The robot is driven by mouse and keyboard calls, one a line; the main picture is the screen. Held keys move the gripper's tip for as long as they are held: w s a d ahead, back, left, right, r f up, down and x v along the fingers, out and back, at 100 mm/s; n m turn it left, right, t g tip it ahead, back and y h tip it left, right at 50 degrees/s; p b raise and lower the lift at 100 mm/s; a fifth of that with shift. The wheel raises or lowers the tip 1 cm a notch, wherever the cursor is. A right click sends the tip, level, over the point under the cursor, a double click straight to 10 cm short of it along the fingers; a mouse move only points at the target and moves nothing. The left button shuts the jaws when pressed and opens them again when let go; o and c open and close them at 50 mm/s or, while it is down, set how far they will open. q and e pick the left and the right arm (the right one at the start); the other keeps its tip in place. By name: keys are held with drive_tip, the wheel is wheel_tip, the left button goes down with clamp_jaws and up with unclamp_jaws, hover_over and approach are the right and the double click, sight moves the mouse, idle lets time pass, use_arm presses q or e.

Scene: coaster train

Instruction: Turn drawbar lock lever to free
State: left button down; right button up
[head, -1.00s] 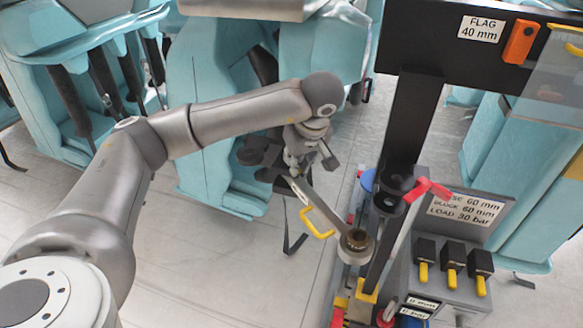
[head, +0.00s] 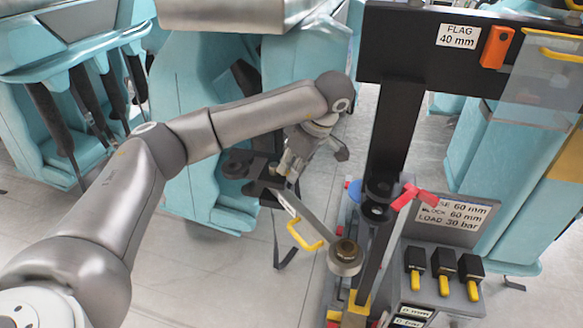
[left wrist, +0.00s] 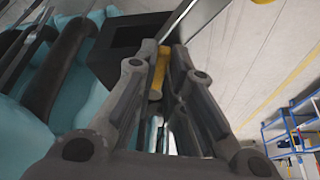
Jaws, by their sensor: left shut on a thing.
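A flat grey lever (head: 318,229) runs from a round hub (head: 345,257) up and left to my left gripper (head: 277,183). A yellow loop handle (head: 304,237) is beside the bar. No lock or free marking on it can be read. My left gripper is shut on the lever's outer end, which its fingers partly hide. In the left wrist view, a yellow cylindrical part (left wrist: 159,74) shows between the fingers of the left gripper (left wrist: 165,60). My right gripper is not in view.
A black post (head: 394,130) stands just right of the hub, with a red lever (head: 408,196) on it. A grey panel (head: 445,250) with several black-and-yellow switches is at the right. Turquoise seats (head: 205,150) stand behind the arm. Floor (head: 200,270) is clear at lower middle.

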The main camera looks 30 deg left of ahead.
use_arm(q)
drive_tip(key=shift+r, duration=0.15)
drive_tip(key=c, duration=1.5)
unclamp_jaws()
drive_tip(key=v, duration=1.1)
drive_tip(key=shift+d+r, duration=0.15)
drive_tip(key=shift+r, duration=0.25)
drive_tip(key=shift+f, duration=0.1)
